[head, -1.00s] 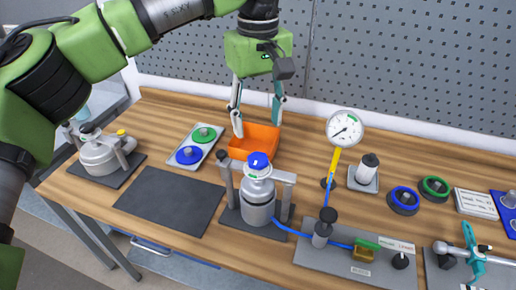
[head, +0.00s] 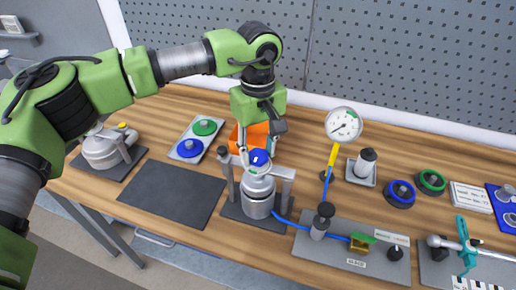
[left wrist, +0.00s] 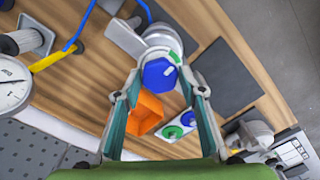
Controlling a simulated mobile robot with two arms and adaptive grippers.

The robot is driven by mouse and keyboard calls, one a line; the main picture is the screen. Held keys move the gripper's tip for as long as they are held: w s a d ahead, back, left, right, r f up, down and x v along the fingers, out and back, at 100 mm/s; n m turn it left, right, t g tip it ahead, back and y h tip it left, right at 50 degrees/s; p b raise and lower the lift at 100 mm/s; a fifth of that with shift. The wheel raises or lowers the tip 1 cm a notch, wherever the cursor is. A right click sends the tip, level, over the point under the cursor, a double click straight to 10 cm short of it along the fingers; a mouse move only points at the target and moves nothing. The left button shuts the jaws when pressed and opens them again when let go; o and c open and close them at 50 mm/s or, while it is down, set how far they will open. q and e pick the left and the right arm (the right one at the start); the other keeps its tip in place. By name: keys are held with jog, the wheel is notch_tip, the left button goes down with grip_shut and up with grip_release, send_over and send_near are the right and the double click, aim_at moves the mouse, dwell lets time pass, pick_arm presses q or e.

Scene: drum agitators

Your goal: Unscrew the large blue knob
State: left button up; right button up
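The large blue knob (head: 260,157) sits on top of a silver vessel (head: 258,197) held in a grey frame at the table's middle. In the left wrist view the knob (left wrist: 160,74) shows as a blue hexagonal top with a white mark. My left gripper (head: 258,148) points down just over the knob. In the left wrist view its fingers (left wrist: 165,88) are spread, with the knob between and just beyond the tips. A clear touch is not visible. My right gripper is not in view.
An orange bin (head: 238,135) stands close behind the vessel. A tray (head: 177,153) with green and blue knobs is to the left. A pressure gauge (head: 343,124), a blue hose (head: 290,222) and a valve board (head: 340,250) lie right. A dark mat (head: 170,195) is bare.

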pick_arm(q)
jog(key=c, duration=0.4)
jog(key=shift+c, duration=0.2)
jog(key=shift+f+n+b, duration=0.2)
jog(key=shift+n+b, duration=0.7)
jog(key=shift+b, duration=0.35)
jog(key=n+b, duration=0.2)
jog(key=shift+b, duration=0.3)
jog(key=n+b, duration=0.3)
jog(key=n, duration=0.2)
jog(key=n+b, duration=0.2)
jog(key=n, duration=0.3)
jog(key=shift+r+b, duration=0.1)
jog(key=shift+b, duration=0.3)
jog(key=n+b, duration=0.1)
jog(key=n, duration=0.4)
jog(key=shift+b, duration=0.35)
jog(key=n+b, duration=0.1)
jog(key=n, duration=0.4)
jog(key=shift+b, duration=0.35)
jog(key=n+b, duration=0.1)
jog(key=n, duration=0.4)
jog(key=shift+s+n+b, duration=0.1)
jog(key=shift+n+b, duration=0.9)
jog(key=shift+n, duration=1.5)
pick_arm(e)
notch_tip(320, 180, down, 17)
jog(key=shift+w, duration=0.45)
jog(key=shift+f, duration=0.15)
